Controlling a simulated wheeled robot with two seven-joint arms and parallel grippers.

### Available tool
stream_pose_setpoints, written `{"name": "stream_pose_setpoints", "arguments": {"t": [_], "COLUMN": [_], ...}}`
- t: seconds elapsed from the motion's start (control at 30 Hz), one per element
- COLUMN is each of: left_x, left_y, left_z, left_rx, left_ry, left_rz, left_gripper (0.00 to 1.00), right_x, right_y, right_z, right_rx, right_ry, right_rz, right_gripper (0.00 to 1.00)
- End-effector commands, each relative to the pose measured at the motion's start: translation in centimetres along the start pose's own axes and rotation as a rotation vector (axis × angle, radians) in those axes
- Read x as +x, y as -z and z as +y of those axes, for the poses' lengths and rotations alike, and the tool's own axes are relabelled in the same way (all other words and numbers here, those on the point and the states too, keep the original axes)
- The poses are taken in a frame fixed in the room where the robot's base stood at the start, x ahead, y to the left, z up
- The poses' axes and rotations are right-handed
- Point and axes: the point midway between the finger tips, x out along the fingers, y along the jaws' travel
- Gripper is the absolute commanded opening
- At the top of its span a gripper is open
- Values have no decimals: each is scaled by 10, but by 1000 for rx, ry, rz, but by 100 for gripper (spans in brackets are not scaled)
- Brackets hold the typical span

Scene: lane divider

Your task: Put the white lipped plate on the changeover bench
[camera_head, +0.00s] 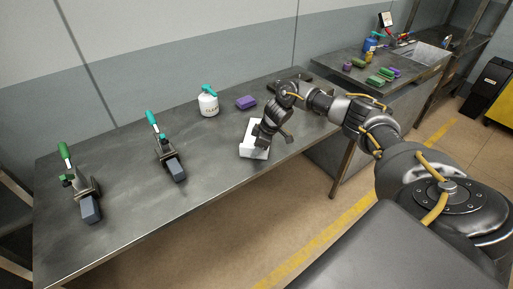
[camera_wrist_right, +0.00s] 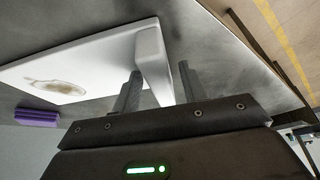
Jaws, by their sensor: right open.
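The white lipped plate (camera_head: 252,152) lies on the near grey steel bench (camera_head: 125,222), close to its front edge and right of its middle. My right gripper (camera_head: 260,139) is over the plate and hides part of it. In the right wrist view, the plate (camera_wrist_right: 100,58) has a brown oval mark, and its raised lip stands between the two fingers of my right gripper (camera_wrist_right: 160,92). The fingers are apart, one on each side of the lip; I cannot tell whether either touches it. My left gripper is out of view. I cannot tell which bench is the changeover bench.
A green-handled clamp (camera_head: 85,195) and a teal-handled clamp (camera_head: 168,158) stand left on the near bench. A white bottle (camera_head: 208,103) and a purple block (camera_head: 246,103) are behind the plate. A second bench (camera_head: 345,66) at back right holds several coloured items.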

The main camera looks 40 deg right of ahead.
Motion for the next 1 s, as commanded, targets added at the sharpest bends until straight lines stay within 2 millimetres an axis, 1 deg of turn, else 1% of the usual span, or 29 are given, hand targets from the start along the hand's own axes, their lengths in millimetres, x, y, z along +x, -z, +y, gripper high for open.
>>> {"name": "stream_pose_setpoints", "arguments": {"t": [0.17,0.27,0.5,0.63,0.7,0.83,1.0], "left_x": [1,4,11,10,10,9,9], "left_y": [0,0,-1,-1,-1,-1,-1], "left_z": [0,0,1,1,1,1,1], "left_rx": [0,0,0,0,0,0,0], "left_ry": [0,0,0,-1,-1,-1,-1], "left_rz": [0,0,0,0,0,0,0], "left_gripper": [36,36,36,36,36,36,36], "right_x": [-11,-28,-80,-104,-112,-121,-123], "right_y": [1,1,1,2,2,2,1], "right_z": [1,1,1,1,1,1,0], "right_rx": [-2,-2,-2,-2,-1,0,0], "right_ry": [-1,-2,-3,-3,-2,-1,0], "right_rz": [2,2,3,1,1,0,0], "right_gripper": [43,43,43,43,43,43,43]}}
